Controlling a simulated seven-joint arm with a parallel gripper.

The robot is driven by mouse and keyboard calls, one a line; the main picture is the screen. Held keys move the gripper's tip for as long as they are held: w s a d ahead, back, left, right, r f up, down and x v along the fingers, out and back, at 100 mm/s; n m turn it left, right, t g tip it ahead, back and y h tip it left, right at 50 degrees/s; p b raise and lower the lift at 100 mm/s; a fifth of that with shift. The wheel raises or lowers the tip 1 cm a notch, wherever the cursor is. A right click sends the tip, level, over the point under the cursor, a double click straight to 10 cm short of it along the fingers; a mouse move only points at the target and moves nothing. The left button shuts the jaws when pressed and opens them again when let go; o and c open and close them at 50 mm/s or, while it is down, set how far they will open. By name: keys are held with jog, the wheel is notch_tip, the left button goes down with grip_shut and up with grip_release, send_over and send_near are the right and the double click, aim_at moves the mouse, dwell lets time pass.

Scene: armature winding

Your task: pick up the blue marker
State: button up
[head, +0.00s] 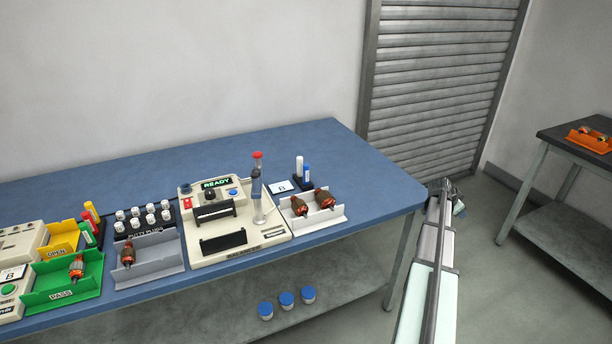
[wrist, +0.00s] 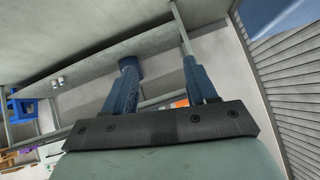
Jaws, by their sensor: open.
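The blue marker (head: 306,173) stands upright in a small black holder (head: 302,186) near the back right of the blue table, beside a taller white marker (head: 299,168). My gripper (head: 458,203) is beyond the table's right end, well to the right of the marker and apart from it. In the wrist view my gripper (wrist: 159,72) shows two blue fingers spread apart with nothing between them. The blue marker cannot be made out in the wrist view.
A balancer machine (head: 230,215) with an upright grey post (head: 258,190) stands left of the markers. A pale tray (head: 312,212) with two armatures lies in front of them. A white card (head: 282,187) lies close by. The table's right end (head: 385,185) is clear.

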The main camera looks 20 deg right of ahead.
jog(key=d+r+m, duration=0.2)
jog(key=d+r, duration=0.2)
jog(key=r, duration=0.1)
notch_tip(320, 180, up, 13)
jog(key=m+t+y, duration=0.3)
jog(key=m+y, duration=0.7)
jog(key=m, duration=0.2)
send_over(305, 174)
jog(key=s+d, duration=0.1)
jog(key=s, duration=0.3)
jog(key=x, duration=0.8)
jog(key=shift+w+d+f, duration=0.1)
jog(key=shift+w, duration=0.1)
jog(key=shift+w+x, duration=0.15)
jog(key=shift+x, duration=1.15)
jog(key=shift+w+x, duration=0.15)
jog(key=shift+x, duration=1.15)
jog(key=shift+d, duration=0.1)
jog(key=shift+c, duration=0.3)
